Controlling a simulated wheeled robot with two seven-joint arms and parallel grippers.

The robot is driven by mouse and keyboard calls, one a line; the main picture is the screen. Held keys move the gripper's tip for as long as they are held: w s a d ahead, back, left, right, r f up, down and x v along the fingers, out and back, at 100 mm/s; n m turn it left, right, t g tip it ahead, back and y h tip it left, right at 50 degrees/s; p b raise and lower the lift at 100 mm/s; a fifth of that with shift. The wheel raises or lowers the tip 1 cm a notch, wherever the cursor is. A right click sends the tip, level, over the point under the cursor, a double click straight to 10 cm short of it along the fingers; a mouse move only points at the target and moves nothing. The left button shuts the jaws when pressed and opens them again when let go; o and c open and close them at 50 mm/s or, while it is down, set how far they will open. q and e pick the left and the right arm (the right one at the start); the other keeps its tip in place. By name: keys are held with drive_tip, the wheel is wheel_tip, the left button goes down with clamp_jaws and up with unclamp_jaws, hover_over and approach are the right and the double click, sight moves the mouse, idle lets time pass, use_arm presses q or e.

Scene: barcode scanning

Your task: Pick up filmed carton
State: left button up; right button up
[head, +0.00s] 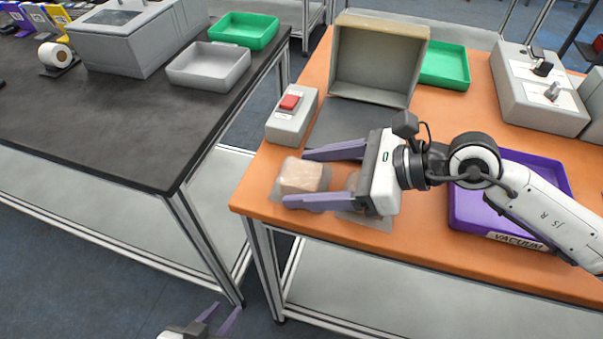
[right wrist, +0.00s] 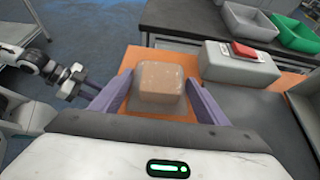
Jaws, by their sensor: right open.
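The filmed carton (head: 302,177), a tan box in clear film, sits near the left edge of the orange table (head: 262,210). My right gripper (head: 296,179) is open, its purple fingers on either side of the carton in the head view. In the right wrist view the carton (right wrist: 160,82) shows between the two spread fingers; whether either touches the film I cannot tell. Another piece of clear film (head: 372,218) lies under the right gripper's body, mostly hidden. My left gripper (head: 225,314) is open and empty, low at the bottom of the head view, off the table.
A grey box with a red button (head: 289,104) stands behind the carton. An open beige box (head: 376,62), a green tray (head: 445,66) and a purple VACUUM tray (head: 475,213) share the table. A black table (head: 110,125) stands left across a gap.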

drive_tip(key=c, duration=1.2)
